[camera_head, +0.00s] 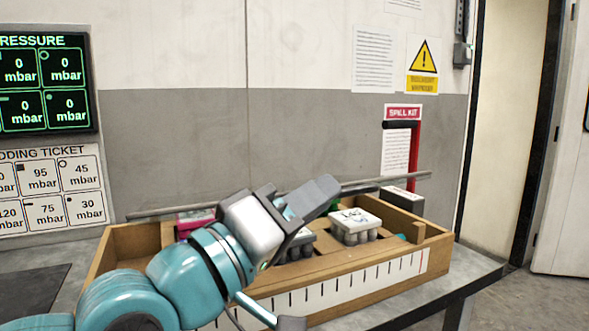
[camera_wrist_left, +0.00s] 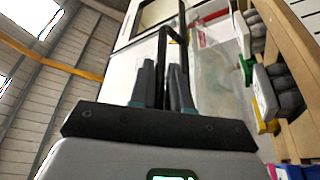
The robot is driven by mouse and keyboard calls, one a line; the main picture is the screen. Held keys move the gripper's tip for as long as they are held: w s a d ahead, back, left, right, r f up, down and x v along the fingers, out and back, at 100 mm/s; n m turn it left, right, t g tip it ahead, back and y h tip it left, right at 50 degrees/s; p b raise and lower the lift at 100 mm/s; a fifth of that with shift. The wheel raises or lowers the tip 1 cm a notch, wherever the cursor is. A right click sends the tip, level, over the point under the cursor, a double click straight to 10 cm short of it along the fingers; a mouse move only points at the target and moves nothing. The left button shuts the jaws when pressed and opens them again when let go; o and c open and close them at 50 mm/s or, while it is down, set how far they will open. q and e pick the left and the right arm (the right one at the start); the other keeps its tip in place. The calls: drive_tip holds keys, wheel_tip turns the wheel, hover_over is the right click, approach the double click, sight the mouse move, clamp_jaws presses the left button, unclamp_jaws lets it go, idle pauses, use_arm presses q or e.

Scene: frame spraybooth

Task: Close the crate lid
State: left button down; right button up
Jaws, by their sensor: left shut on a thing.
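The wooden crate (camera_head: 137,240) stands on the table with its contents showing. A long grey bar (camera_head: 380,183) runs across above its back part. My left gripper (camera_head: 312,200) is over the crate, at this bar and hiding part of it. In the left wrist view, the fingers (camera_wrist_left: 163,88) are closed around a dark bar (camera_wrist_left: 162,50), apparently the same one. A pale, see-through area (camera_wrist_left: 215,88) lies between this bar and the crate (camera_wrist_left: 290,45); I cannot tell whether it is the lid. My right gripper is not in view.
White-topped packs of grey pieces (camera_head: 355,222) and a pink box (camera_head: 194,220) sit in the crate. A dark mat (camera_head: 30,288) lies on the table (camera_head: 455,272) at left. A grey wall with a red spill kit sign (camera_head: 403,113) is behind; a doorway is at right.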

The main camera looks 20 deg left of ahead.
use_arm(q)
drive_tip(key=f+b, duration=0.2)
drive_tip(key=f, duration=0.1)
drive_tip(key=f+b, duration=0.2)
drive_tip(key=f, duration=0.1)
drive_tip(key=d+f+b, duration=0.1)
drive_tip(key=f+b, duration=0.1)
drive_tip(key=f, duration=0.1)
drive_tip(key=shift+s+f, duration=0.15)
drive_tip(key=shift+s, duration=0.1)
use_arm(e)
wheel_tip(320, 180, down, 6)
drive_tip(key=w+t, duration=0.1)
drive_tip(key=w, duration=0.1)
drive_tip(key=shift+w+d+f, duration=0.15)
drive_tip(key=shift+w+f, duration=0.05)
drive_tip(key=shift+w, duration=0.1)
use_arm(q)
drive_tip(key=shift+f, duration=0.1)
drive_tip(key=c, duration=1.4)
unclamp_jaws()
drive_tip(key=shift+o, duration=1.2)
drive_tip(key=shift+a, duration=0.15)
drive_tip(key=shift+s, duration=0.1)
